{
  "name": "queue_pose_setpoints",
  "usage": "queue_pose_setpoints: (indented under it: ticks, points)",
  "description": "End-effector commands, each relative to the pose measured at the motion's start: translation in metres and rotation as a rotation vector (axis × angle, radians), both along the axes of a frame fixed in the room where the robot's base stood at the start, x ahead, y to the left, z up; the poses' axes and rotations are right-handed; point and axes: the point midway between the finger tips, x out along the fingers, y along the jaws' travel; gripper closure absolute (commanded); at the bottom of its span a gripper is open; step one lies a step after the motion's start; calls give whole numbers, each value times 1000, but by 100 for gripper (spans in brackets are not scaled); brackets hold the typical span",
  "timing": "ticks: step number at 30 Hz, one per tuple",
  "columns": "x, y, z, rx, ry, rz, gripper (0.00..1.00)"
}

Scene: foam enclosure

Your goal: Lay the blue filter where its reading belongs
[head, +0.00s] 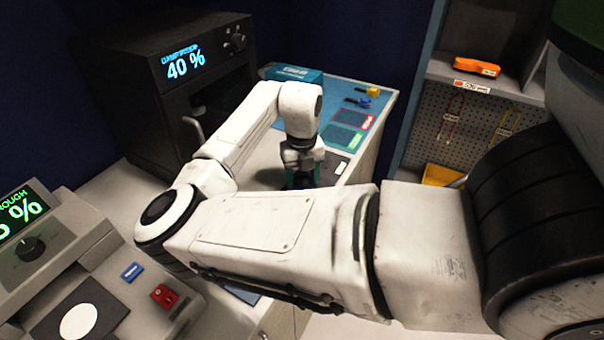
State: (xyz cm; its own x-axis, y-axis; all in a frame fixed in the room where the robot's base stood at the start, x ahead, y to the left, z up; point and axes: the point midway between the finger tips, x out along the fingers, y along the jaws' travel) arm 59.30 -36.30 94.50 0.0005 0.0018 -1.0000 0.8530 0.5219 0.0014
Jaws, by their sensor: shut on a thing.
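My gripper (303,178) points down over the work surface in the middle of the view. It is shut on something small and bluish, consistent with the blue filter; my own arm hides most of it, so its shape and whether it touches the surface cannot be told. A blue mat (313,92) beyond the gripper carries a red-labelled patch (350,118) and a green-labelled patch (340,137). A reader at left has a green display (18,208) ending in "ROUGH" with a partly cut-off percentage. Its dark plate holds a white disc (79,322).
A black oven-like box (165,110) at back left shows "40 %". A teal case (293,74) and yellow and blue small items (368,97) lie at the mat's back. A blue button (131,271) and a red switch (164,296) sit on the reader. Shelving (480,85) stands right.

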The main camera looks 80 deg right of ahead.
Motion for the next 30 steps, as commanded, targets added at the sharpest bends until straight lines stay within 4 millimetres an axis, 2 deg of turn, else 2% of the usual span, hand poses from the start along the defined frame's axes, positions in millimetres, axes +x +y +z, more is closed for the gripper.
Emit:
queue_pose_setpoints:
  ticks: [10,11,18,25,30]
  points:
    - [0,0,-5,-1,1,0,77]
    - [0,0,-4,-1,0,0,40]
    - [0,0,-3,-1,0,1,17]
    - [0,0,-3,-1,0,1,17]
    - [0,-1,7,-3,-1,0,17]
